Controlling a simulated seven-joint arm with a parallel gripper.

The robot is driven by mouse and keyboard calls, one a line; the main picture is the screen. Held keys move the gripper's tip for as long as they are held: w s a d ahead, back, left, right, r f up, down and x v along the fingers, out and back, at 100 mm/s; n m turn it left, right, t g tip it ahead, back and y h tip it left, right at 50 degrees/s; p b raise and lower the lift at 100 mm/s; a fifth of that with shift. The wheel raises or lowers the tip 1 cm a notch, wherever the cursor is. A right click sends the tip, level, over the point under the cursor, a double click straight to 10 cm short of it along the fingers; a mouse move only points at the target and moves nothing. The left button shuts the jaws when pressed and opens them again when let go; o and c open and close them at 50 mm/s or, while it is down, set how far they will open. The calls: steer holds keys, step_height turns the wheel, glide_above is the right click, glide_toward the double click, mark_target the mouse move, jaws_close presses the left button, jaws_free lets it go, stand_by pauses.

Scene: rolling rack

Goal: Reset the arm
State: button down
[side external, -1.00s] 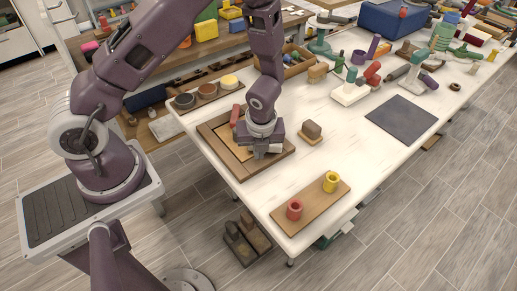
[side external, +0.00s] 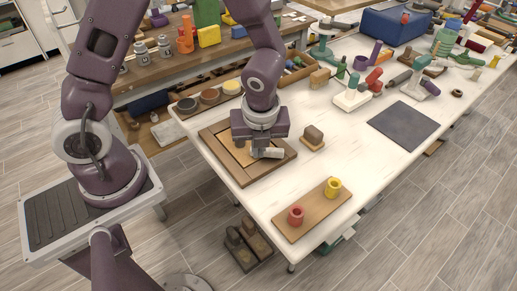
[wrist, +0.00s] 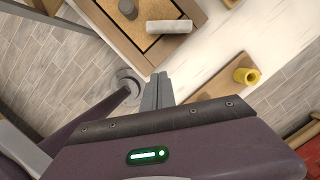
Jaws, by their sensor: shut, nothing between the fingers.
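My gripper (side external: 256,147) points down over the wooden tray (side external: 219,160) near the table's left edge. In the wrist view its fingers (wrist: 157,88) are together with nothing between them. A pale cylinder (side external: 270,153) lies at the tray's near right side, close to the fingers; it also shows in the wrist view (wrist: 170,26). A dark round peg (wrist: 127,8) stands in the tray beside it. My gripper hides part of the tray's contents.
A board with a red cup (side external: 296,215) and a yellow cup (side external: 333,187) lies at the table's front. A brown block (side external: 313,135) sits right of the tray. A dark mat (side external: 402,125) lies right; white tabletop between is clear.

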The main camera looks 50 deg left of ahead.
steer(key=s+a+r+n+t, duration=0.1)
steer(key=s+a+r+n, duration=0.1)
steer(key=r+n, duration=0.35)
steer(key=s+a+r+n+t, duration=0.1)
steer(key=a+r+n, duration=0.1)
steer(key=r+n, duration=0.4)
steer(key=s+d+r+n+t+h, duration=0.2)
steer(key=s+r+n, duration=0.8)
steer(key=s+n, duration=0.25)
steer(key=w+d+f+n+g+h, duration=0.2)
steer(key=w+d+f+n, duration=0.25)
steer(key=w+f, duration=0.45)
steer(key=n+y, duration=0.5)
glide_toward(257, 164)
step_height(257, 164, down, 5)
steer(key=shift+s+r, duration=0.1)
steer(key=shift+r, duration=0.05)
steer(key=shift+w+a+f, duration=0.25)
steer(key=shift+w+a, duration=0.9)
steer(key=shift+w, duration=0.1)
steer(key=shift+w+a, duration=0.25)
steer(key=shift+a, duration=0.1)
